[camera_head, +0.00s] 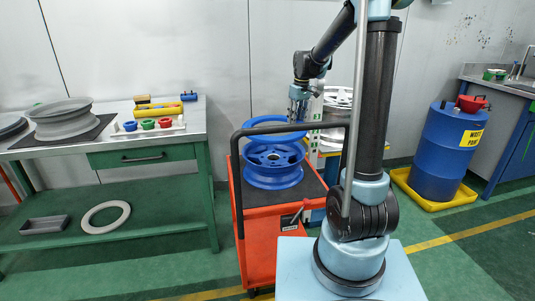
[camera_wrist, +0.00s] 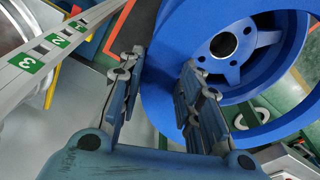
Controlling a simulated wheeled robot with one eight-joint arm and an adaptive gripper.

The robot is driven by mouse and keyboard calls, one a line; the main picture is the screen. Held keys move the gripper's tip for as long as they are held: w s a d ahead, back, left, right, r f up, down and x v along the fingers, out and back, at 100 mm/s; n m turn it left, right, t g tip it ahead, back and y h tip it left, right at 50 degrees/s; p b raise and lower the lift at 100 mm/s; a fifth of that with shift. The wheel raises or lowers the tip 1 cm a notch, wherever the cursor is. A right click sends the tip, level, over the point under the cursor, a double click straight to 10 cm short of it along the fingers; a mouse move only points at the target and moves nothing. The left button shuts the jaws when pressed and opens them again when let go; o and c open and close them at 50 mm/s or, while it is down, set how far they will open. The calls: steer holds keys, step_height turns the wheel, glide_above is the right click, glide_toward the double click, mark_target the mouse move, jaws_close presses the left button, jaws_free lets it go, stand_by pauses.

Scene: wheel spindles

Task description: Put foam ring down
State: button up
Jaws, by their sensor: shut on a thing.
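My gripper (camera_head: 298,106) is at the right side of a blue foam ring (camera_head: 262,119). In the wrist view the fingers of my gripper (camera_wrist: 160,80) stand on either side of the ring's band (camera_wrist: 158,62) and are shut on it. The ring is held above a blue wheel (camera_head: 272,179), roughly over it, with a small gap showing in the head view. The wheel lies flat on the cart. In the wrist view the wheel's hub and spokes (camera_wrist: 252,42) show through the ring. The cart's handle hides part of the ring.
The red cart (camera_head: 262,232) has a dark top and a black handle (camera_head: 290,130) near the ring. A numbered rail (camera_wrist: 62,45) and a silver wheel (camera_head: 337,97) are close by. A grey ring (camera_head: 88,222) lies on the green shelf of the left table.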

steer(key=shift+s+a, duration=0.1)
steer(key=shift+a, duration=0.2)
glide_above(293, 147)
steer(key=f, duration=1)
steer(key=shift+s+d, duration=0.2)
steer(key=shift+s, duration=0.05)
steer(key=shift+c, duration=1.3)
steer(key=o, duration=1.2)
steer(key=shift+c, duration=0.2)
steer(key=r, duration=0.8)
steer(key=s+d+r, duration=0.1)
steer(key=r, duration=0.3)
